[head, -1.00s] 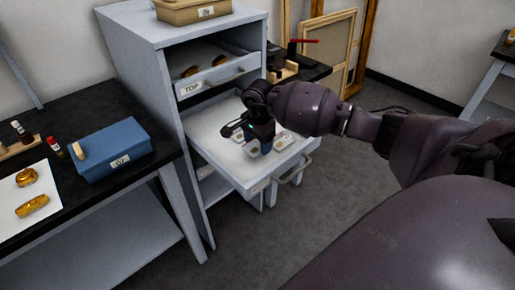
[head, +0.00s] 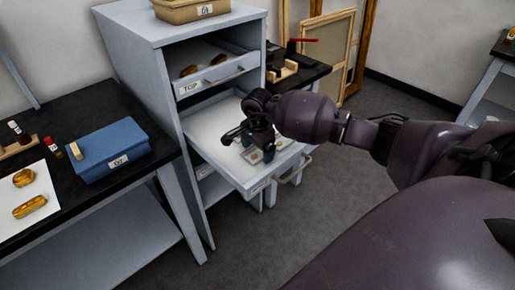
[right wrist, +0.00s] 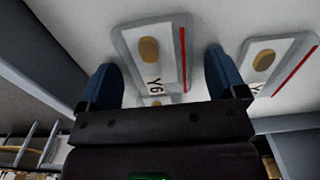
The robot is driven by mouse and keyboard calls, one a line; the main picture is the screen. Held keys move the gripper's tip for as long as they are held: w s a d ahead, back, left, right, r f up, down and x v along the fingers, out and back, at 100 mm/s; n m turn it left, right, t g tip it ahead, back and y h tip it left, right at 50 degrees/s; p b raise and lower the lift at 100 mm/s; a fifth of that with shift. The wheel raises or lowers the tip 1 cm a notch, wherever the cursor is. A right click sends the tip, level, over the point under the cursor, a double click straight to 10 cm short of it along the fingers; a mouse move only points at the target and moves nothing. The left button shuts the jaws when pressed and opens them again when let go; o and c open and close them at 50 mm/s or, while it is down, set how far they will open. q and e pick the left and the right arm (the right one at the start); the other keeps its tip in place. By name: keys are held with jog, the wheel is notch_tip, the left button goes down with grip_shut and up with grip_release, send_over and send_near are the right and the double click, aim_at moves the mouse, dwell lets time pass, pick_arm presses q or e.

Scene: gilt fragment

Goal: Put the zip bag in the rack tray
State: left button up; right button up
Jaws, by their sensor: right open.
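Several clear zip bags lie flat on the pulled-out tray (head: 222,113) of the grey rack. Each bag seen well has a white card, a brown-gold fragment and a red zip line. One zip bag (right wrist: 153,52), marked "Y6", lies between the two blue fingertips in the right wrist view; another zip bag (right wrist: 268,63) lies to its right. My right gripper (head: 255,148) is open over the tray, and its fingers (right wrist: 164,85) are spread on either side of the "Y6" bag. Whether they touch it I cannot tell. The gripper partly hides the bags in the head view. My left gripper is out of view.
An upper tray (head: 215,74) labelled "TOP" holds dark fragments above the pulled-out one. A tan box (head: 192,10) stands on top of the rack. A blue box (head: 110,150) and gold pieces (head: 30,206) are on the black table at left. The floor in front is clear.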

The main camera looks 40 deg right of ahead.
aim_at(258, 150)
jog(key=shift+r, duration=0.1)
jog(key=shift+r, duration=0.3)
notch_tip(258, 150, up, 12)
jog(key=p, duration=0.1)
jog(key=shift+f, duration=0.25)
dwell(0.4)
